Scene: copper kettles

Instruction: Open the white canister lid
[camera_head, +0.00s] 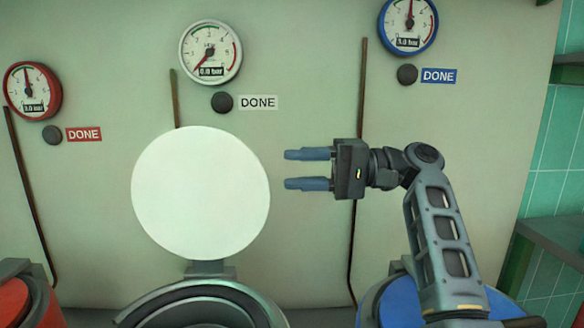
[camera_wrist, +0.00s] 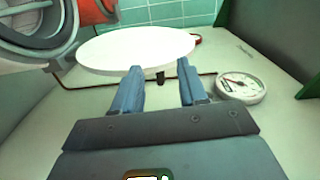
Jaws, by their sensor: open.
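The white canister lid (camera_head: 200,193) stands raised, its round white face turned to the head camera, on a hinge (camera_head: 210,269) at the back of the canister. The canister's round rim (camera_head: 200,306) shows below it at the bottom edge, with its mouth uncovered. My gripper (camera_head: 307,169) is open and empty, to the right of the lid and apart from it, with its fingers pointing left. In the wrist view the lid (camera_wrist: 137,50) lies ahead of my open fingers (camera_wrist: 157,82).
A red canister (camera_head: 14,300) stands at lower left, and a blue canister (camera_head: 392,304) at lower right beneath my arm. Red, white and blue gauges (camera_head: 210,53) with DONE buttons are on the wall behind. A shelf (camera_head: 552,240) juts out at right.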

